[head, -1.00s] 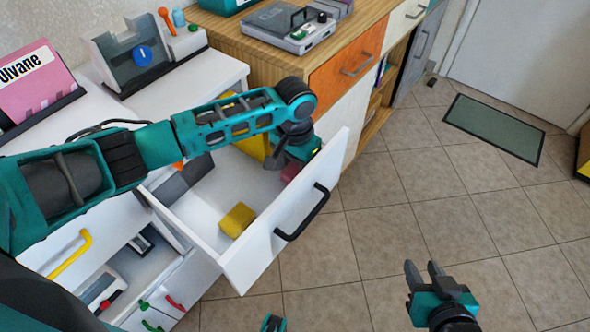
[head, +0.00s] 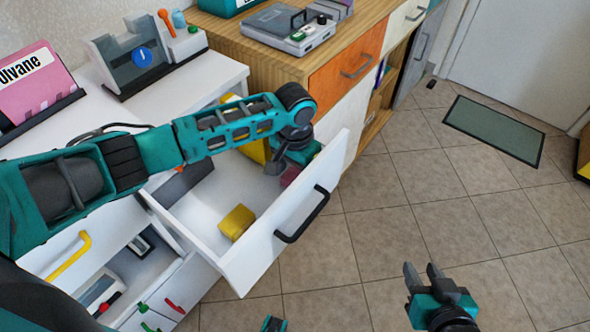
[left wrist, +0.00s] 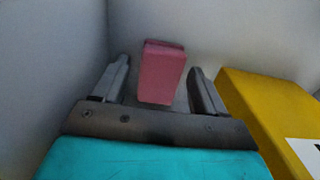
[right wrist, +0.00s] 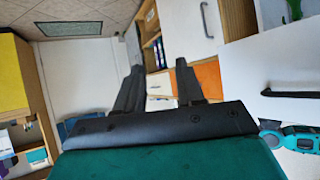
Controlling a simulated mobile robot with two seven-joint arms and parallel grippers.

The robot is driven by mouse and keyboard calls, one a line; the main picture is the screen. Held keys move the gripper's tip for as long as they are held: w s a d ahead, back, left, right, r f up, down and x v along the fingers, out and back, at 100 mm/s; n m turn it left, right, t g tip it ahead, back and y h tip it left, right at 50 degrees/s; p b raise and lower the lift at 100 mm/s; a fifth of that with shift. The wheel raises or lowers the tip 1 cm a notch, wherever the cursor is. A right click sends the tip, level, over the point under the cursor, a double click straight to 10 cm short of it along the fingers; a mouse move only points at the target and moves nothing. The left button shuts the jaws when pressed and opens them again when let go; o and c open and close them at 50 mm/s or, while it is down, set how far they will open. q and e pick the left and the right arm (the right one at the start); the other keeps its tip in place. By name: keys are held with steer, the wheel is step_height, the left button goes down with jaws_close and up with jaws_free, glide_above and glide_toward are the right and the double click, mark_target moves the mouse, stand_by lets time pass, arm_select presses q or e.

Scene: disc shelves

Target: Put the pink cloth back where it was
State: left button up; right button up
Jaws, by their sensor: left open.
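The pink cloth (left wrist: 162,72) is a small folded block inside the open white drawer (head: 226,272). In the head view a bit of the cloth (head: 289,175) shows beside my left wrist. My left gripper (left wrist: 160,85) is open and reaches down into the drawer, with the cloth between its two fingers and a gap visible on each side.
A yellow folded cloth (head: 237,221) lies in the drawer. A yellow box (left wrist: 270,115) stands close to the left gripper. A lower drawer (head: 150,250) is open at the left. The drawer's black handle (head: 303,215) faces the floor.

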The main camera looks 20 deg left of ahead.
mark_target(295, 173)
arm_select(q)
step_height(295, 173, up, 12)
steer(key=p, duration=0.3)
arm_select(e)
steer(key=shift+s+d+r, duration=0.35)
steer(key=shift+d+r, duration=0.1)
steer(key=shift+d, duration=0.15)
arm_select(q)
steer(key=shift+s, duration=0.1)
arm_select(e)
steer(key=shift+r, duration=0.15)
